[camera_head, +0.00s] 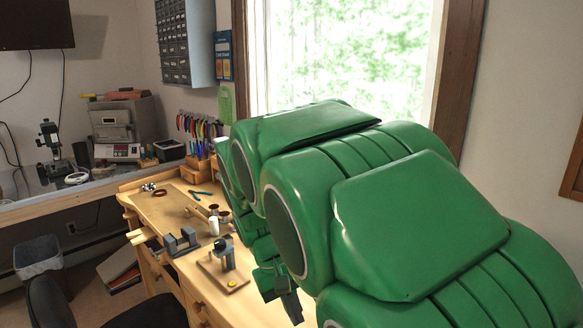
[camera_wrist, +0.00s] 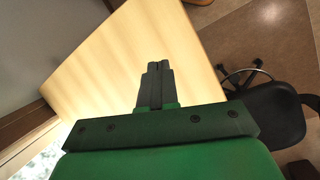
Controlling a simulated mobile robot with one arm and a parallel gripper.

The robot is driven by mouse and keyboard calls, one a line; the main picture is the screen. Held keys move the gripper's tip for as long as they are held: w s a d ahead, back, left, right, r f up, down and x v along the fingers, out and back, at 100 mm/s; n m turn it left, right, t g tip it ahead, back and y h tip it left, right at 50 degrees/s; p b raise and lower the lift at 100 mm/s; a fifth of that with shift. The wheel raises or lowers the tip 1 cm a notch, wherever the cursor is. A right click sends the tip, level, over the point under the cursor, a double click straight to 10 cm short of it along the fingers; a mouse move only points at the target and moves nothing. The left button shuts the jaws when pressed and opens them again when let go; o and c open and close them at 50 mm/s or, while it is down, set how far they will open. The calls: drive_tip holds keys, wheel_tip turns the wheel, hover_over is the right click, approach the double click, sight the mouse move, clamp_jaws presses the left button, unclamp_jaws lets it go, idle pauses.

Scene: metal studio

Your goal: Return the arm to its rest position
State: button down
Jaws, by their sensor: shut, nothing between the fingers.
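My green arm fills the right half of the head view, reaching over the wooden workbench (camera_head: 183,211). My gripper (camera_head: 292,306) hangs low behind the arm links, near the front part of the bench, and is partly hidden. In the wrist view my gripper (camera_wrist: 158,68) points at the bare bench top (camera_wrist: 150,35). Its dark fingers are together with nothing between them. How far the fingertips are above the wood I cannot tell.
A small vise-like tool on a wooden board (camera_head: 222,272), a grey metal block (camera_head: 181,242) and a white bottle (camera_head: 213,226) stand on the bench left of my gripper. A black chair (camera_wrist: 268,118) stands beside the bench. A window (camera_head: 345,55) is behind my arm.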

drive_tip(key=s+d+m+y, duration=0.1)
drive_tip(key=s+d+m, duration=0.1)
drive_tip(key=s+d, duration=0.5)
drive_tip(key=s+d+m+y, duration=0.2)
drive_tip(key=s+d, duration=0.5)
drive_tip(key=s, duration=0.9)
drive_tip(key=shift+s+d+f, duration=0.15)
drive_tip(key=shift+d+f, duration=0.15)
